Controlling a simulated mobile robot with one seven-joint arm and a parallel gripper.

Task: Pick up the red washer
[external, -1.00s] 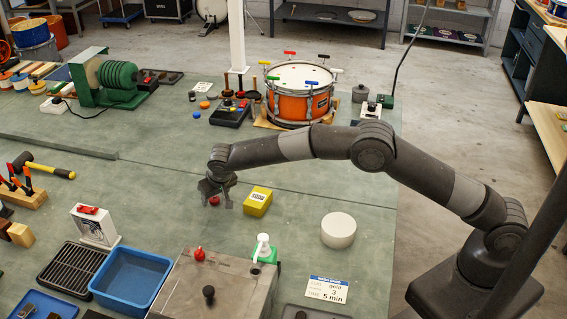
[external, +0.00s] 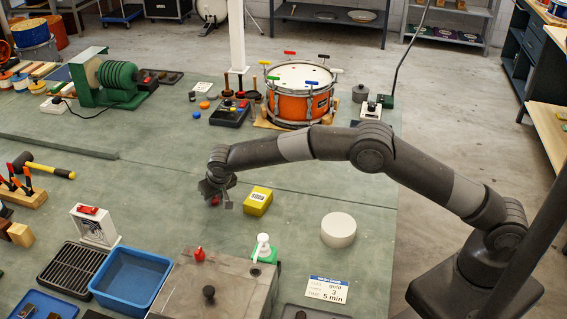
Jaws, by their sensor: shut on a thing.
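My gripper (external: 217,203) hangs low over the green bench, left of the yellow box. It is shut on a small red thing, the red washer (external: 215,200) as far as I can tell. Only a little red shows beside the fingers; the rest is hidden behind them. Its outline is too small to make out. I cannot tell whether it touches the bench or is just above it.
The yellow box (external: 258,201) stands close on the right, with a white round block (external: 338,230) beyond. A metal box with red and black knobs (external: 225,284), a pump bottle (external: 263,248) and a blue tray (external: 132,276) lie in front.

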